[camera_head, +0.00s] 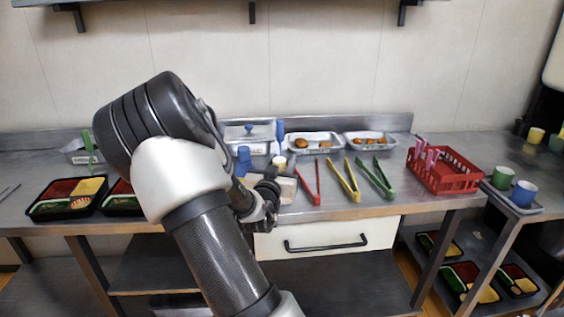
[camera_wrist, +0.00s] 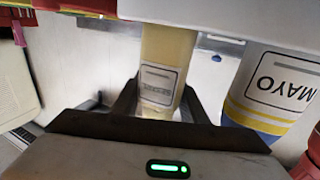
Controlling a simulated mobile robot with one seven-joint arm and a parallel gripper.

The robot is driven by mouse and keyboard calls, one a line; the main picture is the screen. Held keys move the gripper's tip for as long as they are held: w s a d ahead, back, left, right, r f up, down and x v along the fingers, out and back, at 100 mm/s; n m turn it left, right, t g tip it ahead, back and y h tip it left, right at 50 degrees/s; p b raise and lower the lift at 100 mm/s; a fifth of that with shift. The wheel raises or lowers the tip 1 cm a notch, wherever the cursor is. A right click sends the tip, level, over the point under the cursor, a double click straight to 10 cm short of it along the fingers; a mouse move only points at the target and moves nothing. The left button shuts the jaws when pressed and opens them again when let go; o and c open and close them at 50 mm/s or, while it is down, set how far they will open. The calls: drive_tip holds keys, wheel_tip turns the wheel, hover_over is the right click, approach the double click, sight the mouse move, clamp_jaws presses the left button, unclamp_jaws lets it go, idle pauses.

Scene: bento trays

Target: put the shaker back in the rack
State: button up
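The shaker (camera_wrist: 168,52), pale yellow with a white label, stands between the two dark fingers of my gripper (camera_wrist: 160,88) in the wrist view. The fingers lie close against both its sides, and the gripper looks shut on it. The white rack (camera_wrist: 235,14) crosses the top of the wrist view and hides the shaker's far end. I cannot tell whether the shaker rests fully in it. In the head view my gripper (camera_head: 268,196) is at the pale rack (camera_head: 288,190) on the counter. A small cream-and-yellow container (camera_head: 279,161) shows behind it; I cannot tell whether it is the shaker.
A mayo bottle (camera_wrist: 272,88) is close beside the shaker in the wrist view. A blue bottle (camera_head: 244,158) stands by the rack. Bento trays (camera_head: 68,198) are left.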

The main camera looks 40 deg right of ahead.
drive_tip(key=shift+a, duration=0.1)
idle(0.3)
drive_tip(key=shift+f+b, duration=0.25)
drive_tip(key=shift+b, duration=0.15)
drive_tip(key=shift+f+b, duration=0.35)
drive_tip(key=shift+f, duration=0.15)
drive_tip(key=shift+f, duration=0.2)
drive_tip(key=o, duration=0.7)
drive_tip(key=shift+c, duration=0.2)
drive_tip(key=p+v, duration=1.1)
drive_tip(key=v, duration=0.6)
drive_tip(key=shift+s+a, duration=0.15)
drive_tip(key=shift+s, duration=0.05)
